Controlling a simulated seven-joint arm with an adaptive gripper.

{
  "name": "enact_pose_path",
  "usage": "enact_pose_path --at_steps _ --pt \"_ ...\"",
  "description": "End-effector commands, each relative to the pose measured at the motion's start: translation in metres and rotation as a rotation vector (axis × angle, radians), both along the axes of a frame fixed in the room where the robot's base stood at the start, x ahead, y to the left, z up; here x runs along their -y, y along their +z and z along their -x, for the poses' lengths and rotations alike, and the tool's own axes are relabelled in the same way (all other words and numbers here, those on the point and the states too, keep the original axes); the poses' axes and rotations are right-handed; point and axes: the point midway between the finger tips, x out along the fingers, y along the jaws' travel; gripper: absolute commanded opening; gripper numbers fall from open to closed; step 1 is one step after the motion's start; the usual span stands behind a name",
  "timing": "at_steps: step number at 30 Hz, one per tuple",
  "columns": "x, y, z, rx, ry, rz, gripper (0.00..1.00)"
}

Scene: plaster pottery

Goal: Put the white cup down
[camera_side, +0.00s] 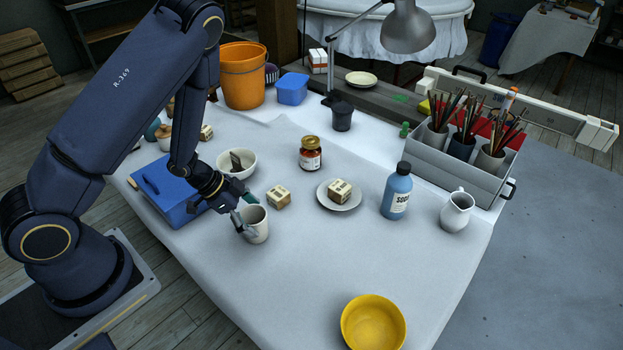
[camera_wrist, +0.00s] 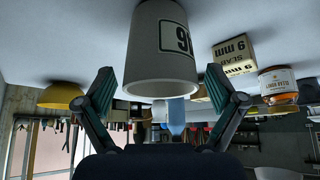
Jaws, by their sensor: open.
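The white cup (camera_side: 257,225) stands upright on the white-covered table, left of centre in the side view. In the wrist view, which is upside down, the cup (camera_wrist: 160,50) shows with a dark printed label on its side. My gripper (camera_side: 246,209) is at the cup, with its fingers spread on either side of it. In the wrist view my gripper (camera_wrist: 163,100) is open, and gaps show between both fingers and the cup. The cup's base is cut off by the wrist view's top edge.
A small box (camera_side: 278,197) stands close right of the cup. A white bowl (camera_side: 237,163) and blue box (camera_side: 165,190) lie behind and left. A plate (camera_side: 325,200), jar (camera_side: 311,155) and blue bottle (camera_side: 397,194) are farther right. The cloth before the cup is clear to the yellow bowl (camera_side: 373,322).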

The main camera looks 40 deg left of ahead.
Motion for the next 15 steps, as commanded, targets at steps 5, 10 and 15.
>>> enact_pose_path --at_steps 5,10,15 --pt "-0.008 0.019 0.006 0.004 0.004 0.0 0.94" --pt "-0.022 0.051 0.021 0.007 0.004 0.0 0.94" --pt "-0.034 0.079 0.035 0.007 0.004 0.0 0.94"
